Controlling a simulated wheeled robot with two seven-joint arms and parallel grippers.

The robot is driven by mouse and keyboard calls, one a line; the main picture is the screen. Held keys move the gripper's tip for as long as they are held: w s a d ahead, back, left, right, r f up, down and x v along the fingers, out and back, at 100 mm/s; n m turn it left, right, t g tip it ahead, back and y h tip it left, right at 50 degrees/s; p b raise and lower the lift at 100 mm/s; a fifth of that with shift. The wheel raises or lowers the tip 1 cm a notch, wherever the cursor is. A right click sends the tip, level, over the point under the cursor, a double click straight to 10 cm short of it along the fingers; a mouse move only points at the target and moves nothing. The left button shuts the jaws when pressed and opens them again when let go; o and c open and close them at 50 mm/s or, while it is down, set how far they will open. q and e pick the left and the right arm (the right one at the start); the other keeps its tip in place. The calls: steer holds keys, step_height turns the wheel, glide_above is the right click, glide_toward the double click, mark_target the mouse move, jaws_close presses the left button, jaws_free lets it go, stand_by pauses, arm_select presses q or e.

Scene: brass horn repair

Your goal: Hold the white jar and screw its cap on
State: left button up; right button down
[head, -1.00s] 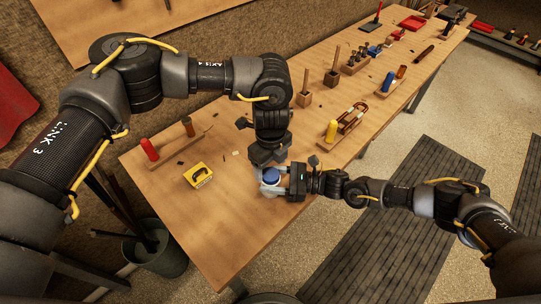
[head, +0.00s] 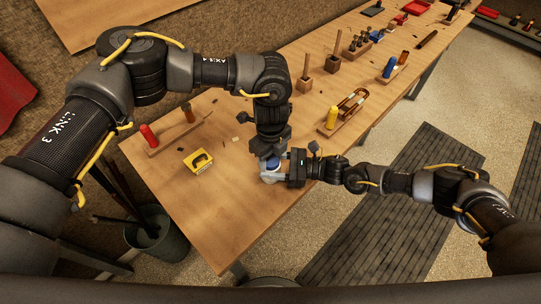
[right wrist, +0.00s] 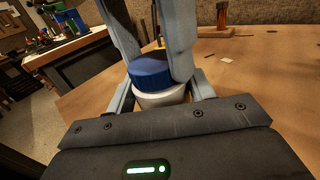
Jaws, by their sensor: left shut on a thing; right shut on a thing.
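The white jar (right wrist: 160,98) stands between the fingers of my right gripper (right wrist: 163,95), which is shut on it from the right side in the head view. The blue cap (right wrist: 150,72) sits on top of the jar. In the head view, the cap (head: 273,164) is partly hidden under my left gripper (head: 271,160). My left gripper comes down from above and is shut on the cap, with its pale fingers on either side of it in the right wrist view. I cannot tell how far the cap is threaded.
A yellow object (head: 198,162) lies on the bench (head: 225,225) to the left. Behind it stands a rack with a red handle (head: 149,135). A wooden block with a yellow handle (head: 333,117) is at the right. The bench's near end is clear.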

arm_select(q)
steer(key=shift+c, duration=0.3)
arm_select(e)
steer(key=shift+f, duration=0.2)
steer(key=shift+d, duration=0.1)
arm_select(q)
steer(key=o, duration=1.2)
steer(key=shift+c, duration=0.2)
step_height(320, 180, up, 12)
arm_select(e)
steer(key=c, duration=0.8)
jaws_free()
steer(key=o, duration=0.3)
steer(key=shift+r, duration=0.1)
